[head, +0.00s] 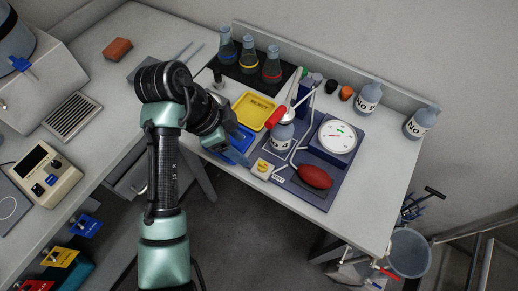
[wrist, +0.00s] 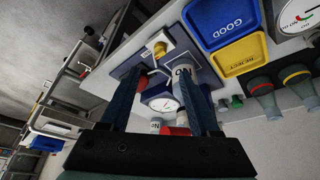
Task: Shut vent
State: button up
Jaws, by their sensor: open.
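A small cream block with a yellow knob (head: 262,169) stands at the front left of the dark blue rig board (head: 318,196). A small label lies beside it, too small to read; I cannot tell for sure that this is the vent. The yellow knob also shows in the wrist view (wrist: 160,48), past the fingertips. My gripper (wrist: 162,75) is open, with nothing between its fingers. In the head view my gripper (head: 237,143) hangs above the trays, left of the rig, apart from the knob. The knob's exact turn is too small to tell.
The rig bears a red-handled lever (head: 276,118), a bottle (head: 282,135), a round gauge (head: 338,137) and a red bulb (head: 315,176). A yellow tray (head: 254,110) and a blue tray (head: 238,156) lie left of it. Flasks (head: 249,55) stand behind.

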aim_at(260, 164)
jog(key=p+x, duration=0.1)
jog(key=x, duration=1)
jog(key=shift+w+d+f, duration=0.1)
jog(key=shift+f, duration=0.2)
grip_shut()
